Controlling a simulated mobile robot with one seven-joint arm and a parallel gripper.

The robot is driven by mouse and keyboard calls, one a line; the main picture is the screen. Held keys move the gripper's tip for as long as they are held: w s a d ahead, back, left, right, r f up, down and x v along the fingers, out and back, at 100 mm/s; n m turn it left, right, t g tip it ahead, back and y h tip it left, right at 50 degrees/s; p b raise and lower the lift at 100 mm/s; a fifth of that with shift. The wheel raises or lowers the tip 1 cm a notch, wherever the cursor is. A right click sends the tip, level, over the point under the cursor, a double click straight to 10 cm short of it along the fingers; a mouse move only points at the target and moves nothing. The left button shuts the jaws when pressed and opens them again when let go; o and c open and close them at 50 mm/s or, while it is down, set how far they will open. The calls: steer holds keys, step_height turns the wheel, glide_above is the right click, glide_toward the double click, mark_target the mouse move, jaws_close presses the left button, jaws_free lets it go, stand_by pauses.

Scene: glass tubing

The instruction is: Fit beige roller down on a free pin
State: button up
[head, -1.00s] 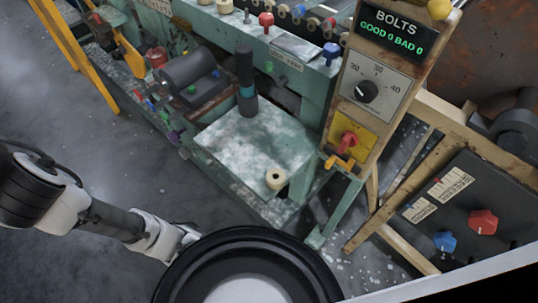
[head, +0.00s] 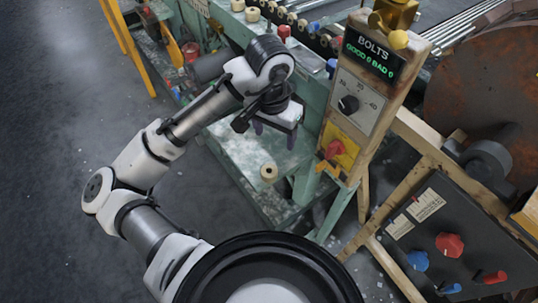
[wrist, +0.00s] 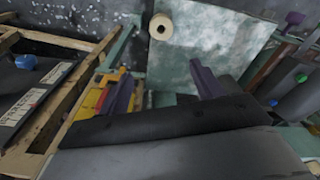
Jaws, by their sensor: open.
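The beige roller (head: 269,172) stands on the pale green, worn plate (head: 240,150) near its front right corner. It also shows in the wrist view (wrist: 161,27) near the top, with its dark centre hole facing the camera. My gripper (head: 272,130) is above the plate, behind the roller in the head view, and holds nothing. In the wrist view its two purple fingers (wrist: 162,85) are spread wide apart, and the roller lies beyond them. More beige rollers (head: 292,19) sit in a row on the machine at the back. I cannot make out a bare pin.
The wooden panel with the BOLTS display (head: 374,50), a dial and a red switch (head: 334,149) stands right of the plate. A dark control box (head: 445,235) is at lower right. Open floor (head: 60,180) lies to the left.

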step_height(320, 180, down, 2)
steer(key=s+a, duration=0.1)
glide_above(269, 169)
steer(key=s, duration=0.1)
steer(key=shift+g+y, duration=0.3)
steer(key=shift+g, duration=0.1)
step_height(269, 169, down, 6)
steer(key=shift+d+f+b, duration=0.1)
steer(key=shift+f+b, duration=0.15)
steer(key=shift+b, duration=0.2)
steer(key=shift+w+f+p, duration=0.15)
steer(key=shift+f+p, duration=0.15)
steer(key=shift+f, duration=2.75)
steer(key=c, duration=1.1)
steer(key=shift+o, duration=0.2)
steer(key=shift+r, duration=0.15)
